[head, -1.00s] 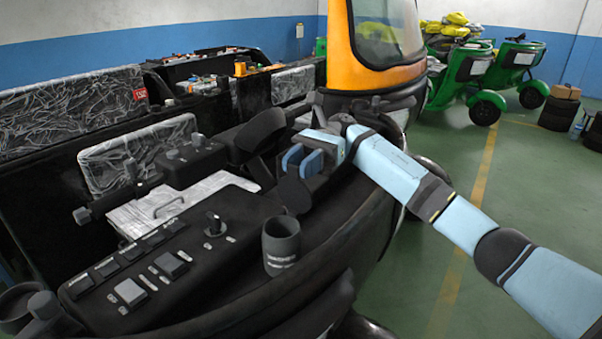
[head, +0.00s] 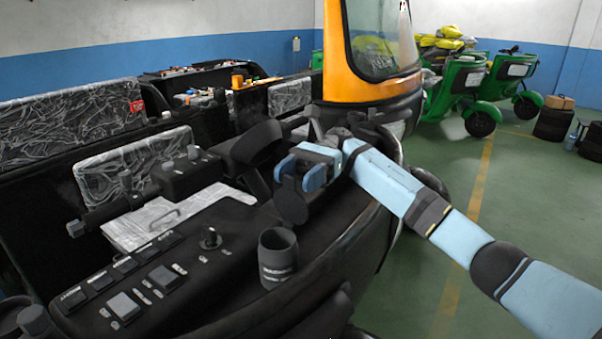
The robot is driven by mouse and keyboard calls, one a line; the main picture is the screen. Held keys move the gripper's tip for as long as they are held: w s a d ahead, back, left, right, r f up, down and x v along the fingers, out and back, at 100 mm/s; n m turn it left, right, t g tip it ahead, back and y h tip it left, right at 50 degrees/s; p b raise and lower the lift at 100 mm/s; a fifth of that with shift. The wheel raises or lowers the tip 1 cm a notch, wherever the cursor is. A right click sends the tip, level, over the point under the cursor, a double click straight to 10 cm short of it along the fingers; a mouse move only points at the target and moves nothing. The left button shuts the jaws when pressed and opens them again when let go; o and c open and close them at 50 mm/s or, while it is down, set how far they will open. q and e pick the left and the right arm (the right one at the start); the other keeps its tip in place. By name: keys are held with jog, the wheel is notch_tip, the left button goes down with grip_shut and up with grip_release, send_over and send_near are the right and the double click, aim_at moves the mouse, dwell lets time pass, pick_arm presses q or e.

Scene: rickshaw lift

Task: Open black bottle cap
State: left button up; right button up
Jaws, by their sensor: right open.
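A black bottle (head: 278,262), cup-shaped with pale lettering, stands upright on the dark dashboard. Its rounded top rim shows with a dark inside. A flat, dark round disc (head: 291,203) stands on edge just behind it and below my right gripper; I cannot tell whether it is the bottle's cap. My right gripper (head: 299,176) is above and behind the bottle, apart from it. Its two blue fingers are spread with nothing seen between them. Whether a finger touches the disc is unclear. My left gripper is not in view.
The dashboard (head: 190,290) carries several square switches and a small knob (head: 210,238) left of the bottle. A steering column and dark handle parts (head: 258,142) stand behind. An orange vehicle (head: 372,90) is close behind my right arm. Green floor lies open to the right.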

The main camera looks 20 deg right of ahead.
pick_arm(q)
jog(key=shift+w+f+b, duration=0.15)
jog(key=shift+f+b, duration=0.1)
jog(key=shift+b, duration=0.85)
pick_arm(e)
jog(key=v, duration=1.2)
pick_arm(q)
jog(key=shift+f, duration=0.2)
